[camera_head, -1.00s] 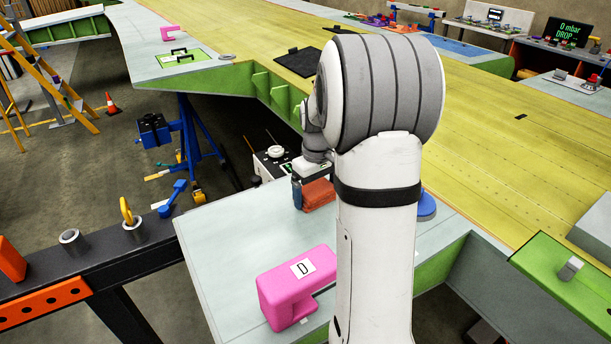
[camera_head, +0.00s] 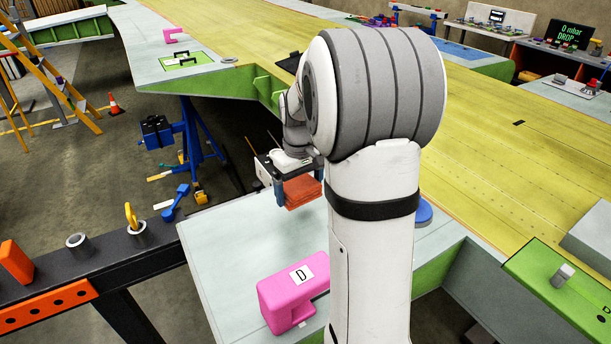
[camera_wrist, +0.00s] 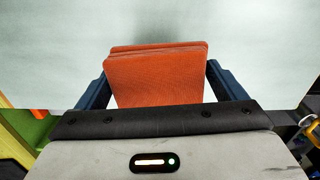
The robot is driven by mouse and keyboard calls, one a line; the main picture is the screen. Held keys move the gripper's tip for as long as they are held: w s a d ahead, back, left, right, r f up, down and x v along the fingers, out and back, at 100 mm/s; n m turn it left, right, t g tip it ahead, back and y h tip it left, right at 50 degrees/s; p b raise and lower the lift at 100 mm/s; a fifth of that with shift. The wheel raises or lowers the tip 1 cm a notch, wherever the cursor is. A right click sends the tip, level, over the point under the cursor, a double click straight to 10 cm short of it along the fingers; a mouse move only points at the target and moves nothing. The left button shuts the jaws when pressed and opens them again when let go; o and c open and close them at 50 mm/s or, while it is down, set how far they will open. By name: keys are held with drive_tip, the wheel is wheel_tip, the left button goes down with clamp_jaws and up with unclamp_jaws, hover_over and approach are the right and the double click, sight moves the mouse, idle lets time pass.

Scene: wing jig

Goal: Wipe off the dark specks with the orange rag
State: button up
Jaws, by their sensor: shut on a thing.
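The orange rag (camera_head: 301,192) is a folded pad held in my gripper (camera_head: 297,194) over the far end of the pale grey panel (camera_head: 235,237). In the wrist view the rag (camera_wrist: 157,78) sits between the two dark blue fingers of my gripper (camera_wrist: 158,88), which is shut on it. The panel's pale surface (camera_wrist: 260,50) fills the upper part of the wrist view. Whether the rag touches the panel cannot be told. No dark specks can be made out on the visible part of the panel; my arm hides part of it.
A pink clamp block marked D (camera_head: 287,300) stands on the panel's near part. A blue round thing (camera_head: 424,212) is partly hidden right of my arm. A dark beam with rings (camera_head: 100,255) lies left. The yellow wing skin (camera_head: 500,165) stretches right.

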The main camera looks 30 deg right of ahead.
drive_tip(key=shift+r+p, duration=0.75)
drive_tip(key=shift+r, duration=0.75)
